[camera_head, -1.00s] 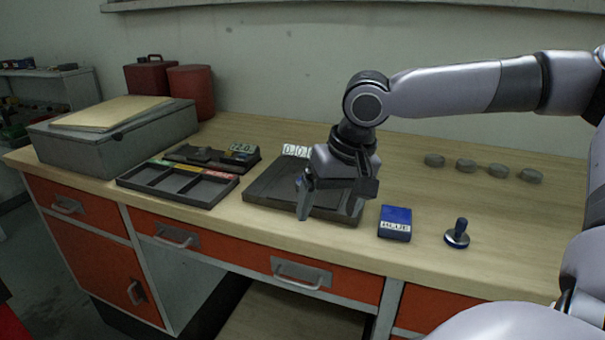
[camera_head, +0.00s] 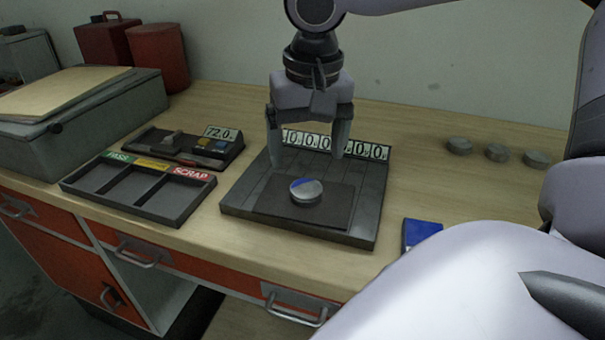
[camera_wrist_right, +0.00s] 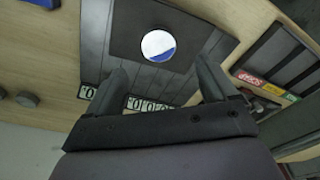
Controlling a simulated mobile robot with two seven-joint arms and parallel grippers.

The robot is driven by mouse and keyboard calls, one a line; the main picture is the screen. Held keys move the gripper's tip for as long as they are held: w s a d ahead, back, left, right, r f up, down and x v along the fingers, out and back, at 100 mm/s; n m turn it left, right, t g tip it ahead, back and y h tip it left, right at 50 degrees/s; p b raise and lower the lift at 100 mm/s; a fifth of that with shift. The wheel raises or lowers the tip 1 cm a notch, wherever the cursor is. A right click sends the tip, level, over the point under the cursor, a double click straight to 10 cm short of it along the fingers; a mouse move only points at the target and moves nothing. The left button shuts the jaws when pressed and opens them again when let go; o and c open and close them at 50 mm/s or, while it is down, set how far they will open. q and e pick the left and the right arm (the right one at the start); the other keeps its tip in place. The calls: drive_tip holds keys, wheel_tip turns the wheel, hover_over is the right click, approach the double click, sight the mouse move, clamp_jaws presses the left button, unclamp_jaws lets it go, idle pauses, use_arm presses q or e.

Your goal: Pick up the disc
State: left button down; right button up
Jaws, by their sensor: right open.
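The disc (camera_head: 306,191) is a small round silver piece with a blue patch on its top. It lies on the dark pad of a black plate (camera_head: 360,225) with a row of number displays along its back edge. In the right wrist view the disc (camera_wrist_right: 158,45) shows beyond the fingertips, as a white and blue round. My right gripper (camera_head: 307,150) is open and empty, fingers pointing down, above the back part of the plate and behind the disc. It also shows in the right wrist view (camera_wrist_right: 160,80), apart from the disc. My left gripper is not in view.
A black tray (camera_head: 137,214) with three compartments, labels including PASS and SCRAP, sits left of the plate. Behind it is a device reading 72.0 (camera_head: 222,133). A blue box (camera_head: 421,232) lies front right.

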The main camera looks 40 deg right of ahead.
sight(306, 187)
drive_tip(key=shift+w+d, duration=0.1)
drive_tip(key=shift+w, duration=0.1)
wheel_tip(306, 187, down, 7)
drive_tip(key=shift+b, duration=0.5)
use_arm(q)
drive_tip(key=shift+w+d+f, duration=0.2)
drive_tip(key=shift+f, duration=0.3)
use_arm(e)
drive_tip(key=shift+c, duration=0.4)
drive_tip(key=shift+d+r, duration=0.1)
drive_tip(key=c, duration=1.3)
drive_tip(key=shift+c, duration=0.2)
